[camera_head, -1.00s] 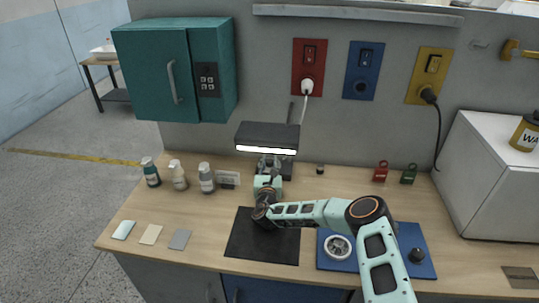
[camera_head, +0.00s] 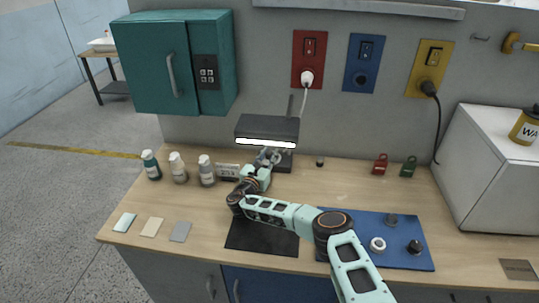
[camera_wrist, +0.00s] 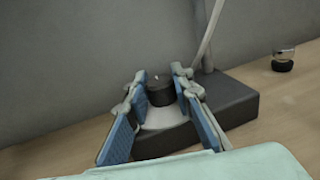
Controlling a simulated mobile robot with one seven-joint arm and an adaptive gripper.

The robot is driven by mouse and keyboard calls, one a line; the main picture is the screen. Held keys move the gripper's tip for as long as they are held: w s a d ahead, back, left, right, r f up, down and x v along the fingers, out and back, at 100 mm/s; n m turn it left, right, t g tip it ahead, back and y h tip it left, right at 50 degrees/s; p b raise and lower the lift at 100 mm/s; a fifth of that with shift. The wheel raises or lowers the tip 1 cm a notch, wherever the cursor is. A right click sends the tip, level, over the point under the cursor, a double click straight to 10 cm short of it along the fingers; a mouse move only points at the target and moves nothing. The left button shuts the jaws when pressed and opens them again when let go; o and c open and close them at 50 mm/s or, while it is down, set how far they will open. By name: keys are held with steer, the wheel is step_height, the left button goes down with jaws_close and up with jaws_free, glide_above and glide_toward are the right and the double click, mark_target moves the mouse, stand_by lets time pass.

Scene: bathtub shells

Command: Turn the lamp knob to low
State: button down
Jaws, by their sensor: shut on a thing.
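The lamp has a dark box head (camera_head: 262,127) with a bright lit strip along its front edge. Its dark base (camera_head: 284,164) stands on the table against the wall and also shows in the wrist view (camera_wrist: 238,104). The lamp knob (camera_wrist: 160,91) is a short black cylinder with a small pale mark on top, above a pale round plate (camera_wrist: 165,116) on the base. My gripper (camera_wrist: 160,74) is shut on the knob, one blue-padded finger on each side. In the head view my gripper (camera_head: 269,156) is under the lamp head and hides the knob.
Several bottles (camera_head: 178,168) and a small sign (camera_head: 228,170) stand left of the lamp. A black mat (camera_head: 262,237) and a blue board (camera_head: 395,232) with knobs lie in front. A small dark-and-silver item (camera_head: 320,161) stands right of the lamp.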

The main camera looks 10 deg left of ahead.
steer(key=c, duration=1.7)
jaws_free()
steer(key=shift+o, duration=0.2)
steer(key=v, duration=1.2)
